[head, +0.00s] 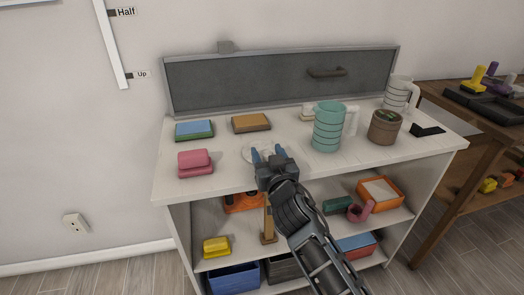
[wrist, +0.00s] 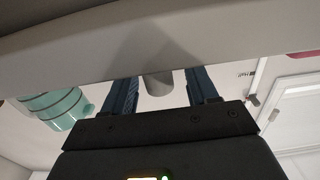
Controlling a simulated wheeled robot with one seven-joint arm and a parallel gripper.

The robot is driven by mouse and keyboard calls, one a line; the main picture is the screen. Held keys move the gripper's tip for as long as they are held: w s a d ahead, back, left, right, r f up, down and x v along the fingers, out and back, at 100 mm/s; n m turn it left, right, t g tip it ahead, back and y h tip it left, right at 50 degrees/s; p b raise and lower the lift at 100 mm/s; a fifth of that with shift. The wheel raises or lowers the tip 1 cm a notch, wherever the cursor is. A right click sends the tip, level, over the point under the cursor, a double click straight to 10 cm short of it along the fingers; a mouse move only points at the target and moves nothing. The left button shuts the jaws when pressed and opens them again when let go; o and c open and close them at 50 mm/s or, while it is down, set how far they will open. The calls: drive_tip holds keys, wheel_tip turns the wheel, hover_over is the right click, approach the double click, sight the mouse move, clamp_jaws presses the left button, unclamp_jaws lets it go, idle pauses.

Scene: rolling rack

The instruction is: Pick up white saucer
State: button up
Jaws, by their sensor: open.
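The white saucer (head: 247,154) lies on the rack's white top (head: 222,177), near its front middle, in the head view. I cannot make out the saucer surely there.
A teal mug (head: 328,128) stands right of the saucer, with a brown pot (head: 384,127) beyond. Pink blocks (head: 195,162) lie to the left. Blue-green (head: 194,130) and tan-brown (head: 251,123) stacks sit behind. A grey back panel (head: 270,83) rises at the rear.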

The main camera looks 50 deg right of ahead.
drive_tip(key=c, duration=1.1)
